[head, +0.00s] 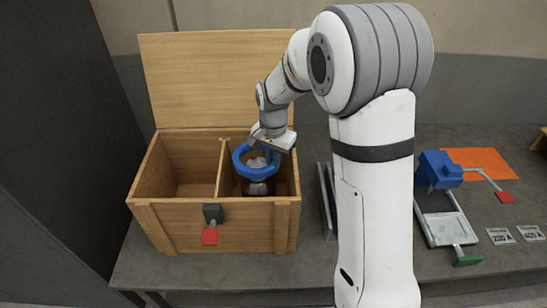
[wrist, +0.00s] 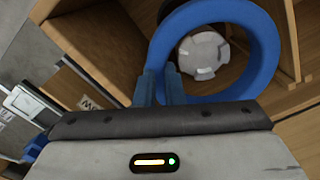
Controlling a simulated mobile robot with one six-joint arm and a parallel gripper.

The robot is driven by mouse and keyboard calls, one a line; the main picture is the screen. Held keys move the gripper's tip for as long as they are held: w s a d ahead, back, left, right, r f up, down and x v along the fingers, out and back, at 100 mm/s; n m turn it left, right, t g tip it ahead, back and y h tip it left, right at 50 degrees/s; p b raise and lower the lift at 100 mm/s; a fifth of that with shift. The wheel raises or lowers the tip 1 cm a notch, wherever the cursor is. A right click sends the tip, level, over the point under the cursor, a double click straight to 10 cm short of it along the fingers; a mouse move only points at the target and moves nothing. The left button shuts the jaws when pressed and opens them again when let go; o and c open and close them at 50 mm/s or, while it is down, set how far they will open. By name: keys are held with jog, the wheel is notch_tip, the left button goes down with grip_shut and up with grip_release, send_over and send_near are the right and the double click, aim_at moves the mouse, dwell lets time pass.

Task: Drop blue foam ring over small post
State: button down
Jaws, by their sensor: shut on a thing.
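The blue foam ring (head: 240,166) is pinched at its edge in my gripper (head: 271,150), above the right compartment of the open wooden box. In the wrist view the ring (wrist: 267,48) lies ahead of the two blue fingers of my gripper (wrist: 159,82). A pale, round, notched top (wrist: 204,54) shows through the ring's hole, below it. In the head view a dark upright piece with pale parts (head: 258,187) stands under the ring. I cannot tell for sure whether this is the small post, or whether the ring is around it or only above it.
The wooden box (head: 195,228) has its lid (head: 215,78) raised behind and a divider (head: 222,170); its left compartment looks empty. A dark latch with a red tab (head: 210,236) hangs in front. A blue-and-grey device (head: 440,170) and an orange sheet (head: 480,162) lie right.

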jog(key=c, duration=1.5)
grip_release()
jog(key=shift+o, duration=0.2)
jog(key=shift+r, duration=0.1)
notch_tip(320, 180, up, 7)
jog(key=shift+b, duration=0.3)
jog(key=shift+r, duration=0.3)
